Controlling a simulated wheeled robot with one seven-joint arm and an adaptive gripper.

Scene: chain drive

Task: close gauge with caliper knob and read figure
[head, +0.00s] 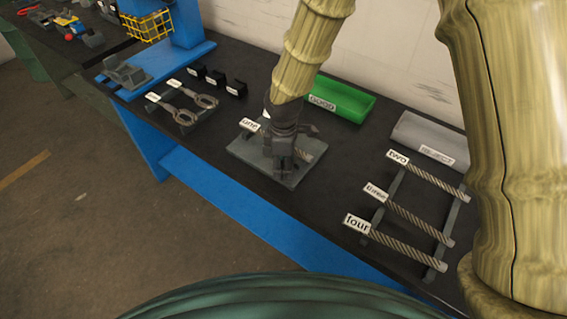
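A grey plate (249,153) lies on the black bench top and appears to be the gauge base. A ridged rod (303,153) with a white label (250,125), apparently reading "one", lies across it. My gripper (283,165) points down over the middle of the plate, at a dark upright part there. The gripper hides most of that part and the rod's middle. I cannot make out the caliper knob or any figure. The fingers are too small and dark to tell whether they are open or shut.
To the right, rods labelled two (435,181), three (420,222) and four (400,248) lie on a rack. Behind are a green tray (345,98) and a grey tray (420,135). To the left are two metal links (188,107), small black blocks (216,78) and a blue stand (178,60).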

